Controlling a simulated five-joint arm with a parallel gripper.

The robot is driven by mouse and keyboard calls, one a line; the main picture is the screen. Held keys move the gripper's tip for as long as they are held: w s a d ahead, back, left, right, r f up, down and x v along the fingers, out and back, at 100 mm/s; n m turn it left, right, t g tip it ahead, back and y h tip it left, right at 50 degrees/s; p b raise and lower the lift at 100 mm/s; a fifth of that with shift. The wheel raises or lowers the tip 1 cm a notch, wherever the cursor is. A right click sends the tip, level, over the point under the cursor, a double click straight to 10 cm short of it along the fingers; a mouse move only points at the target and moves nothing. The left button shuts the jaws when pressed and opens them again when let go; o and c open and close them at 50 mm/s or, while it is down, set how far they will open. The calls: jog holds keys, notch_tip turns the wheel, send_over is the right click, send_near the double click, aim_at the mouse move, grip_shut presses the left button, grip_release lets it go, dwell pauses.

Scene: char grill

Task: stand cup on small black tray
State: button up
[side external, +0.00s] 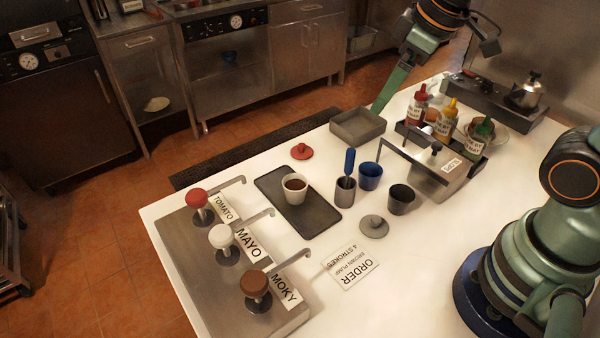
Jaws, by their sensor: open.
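A white cup (294,188) with dark brown contents stands upright on the small black tray (305,216), near the tray's middle. The tray lies flat on the white counter. My gripper (386,98) is at the back of the counter, above and behind the grey open box, well apart from the cup. It is open and holds nothing visible. It is seen edge-on, so the gap between its fingers is hard to see.
A grey open box (358,126), red lid (301,151), blue cup (370,176), dark grey cup (401,199) and grey holder with blue-handled tool (345,191) surround the tray. Pump dispensers (228,243) stand front left. A bottle rack (468,159) stands right. An order card (354,267) lies in front.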

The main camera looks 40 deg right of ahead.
jog(key=s+m, duration=0.1)
jog(key=s+d+m, duration=0.1)
jog(key=m, duration=0.1)
jog(key=s+d+m+t, duration=0.1)
jog(key=m, duration=0.1)
jog(key=shift+s+d, duration=0.1)
jog(key=shift+d, duration=0.05)
